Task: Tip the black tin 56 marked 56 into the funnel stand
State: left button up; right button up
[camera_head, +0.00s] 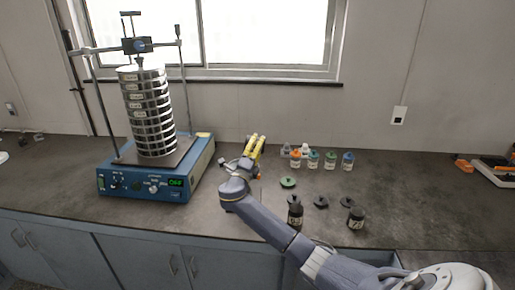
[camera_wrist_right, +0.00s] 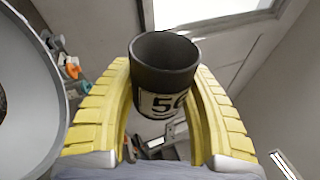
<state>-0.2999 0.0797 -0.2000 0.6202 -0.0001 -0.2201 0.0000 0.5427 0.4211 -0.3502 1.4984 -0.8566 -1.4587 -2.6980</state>
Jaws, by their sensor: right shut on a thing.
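My right gripper (camera_head: 255,146) is above the bench, right of the sieve shaker. Its yellow fingers are shut around the black tin 56 (camera_wrist_right: 163,70), whose white label shows "56" in the right wrist view. The tin's open mouth faces the camera and its inside looks dark; I cannot tell what is in it. A large grey round rim with a pale inside, seemingly the funnel (camera_wrist_right: 22,95), fills the left of the wrist view, beside the fingers and apart from the tin. In the head view my right arm largely hides the funnel stand. My left gripper is not in view.
The blue sieve shaker (camera_head: 118,183) with its sieve stack (camera_head: 150,110) stands left. Two dark jars (camera_head: 295,213) (camera_head: 356,217), dark lids (camera_head: 321,201) and a green lid (camera_head: 288,182) lie right of my gripper. Several colour-capped bottles (camera_head: 330,160) stand behind. The bench's right middle is clear.

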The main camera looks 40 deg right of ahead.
jog(key=shift+w+a+r+n+t+y, duration=0.1)
jog(key=shift+r+n+t+y, duration=0.35)
jog(key=shift+n, duration=0.65)
jog(key=shift+w+a+r+n+t, duration=0.15)
jog(key=shift+n+t, duration=0.55)
jog(key=shift+n, duration=0.4)
jog(key=shift+w+a+r+n+t+y, duration=0.1)
jog(key=shift+r+n+t+y, duration=0.15)
jog(key=shift+n+t, duration=0.6)
jog(key=shift+n+g, duration=0.25)
jog(key=shift+g, duration=0.05)
jog(key=shift+w+a, duration=0.35)
jog(key=shift+a, duration=0.05)
jog(key=m, duration=0.1)
jog(key=m+g, duration=0.1)
jog(key=shift+s+d+f+m+h, duration=0.15)
jog(key=shift+f+m+h, duration=0.1)
jog(key=shift+m+h, duration=0.15)
jog(key=shift+s+d+f+m+g, duration=0.15)
jog(key=shift+m+g, duration=0.35)
jog(key=shift+m, duration=0.3)
jog(key=shift+s+d+r+m+g, duration=0.1)
jog(key=shift+m+g, duration=0.4)
jog(key=shift+m, duration=0.3)
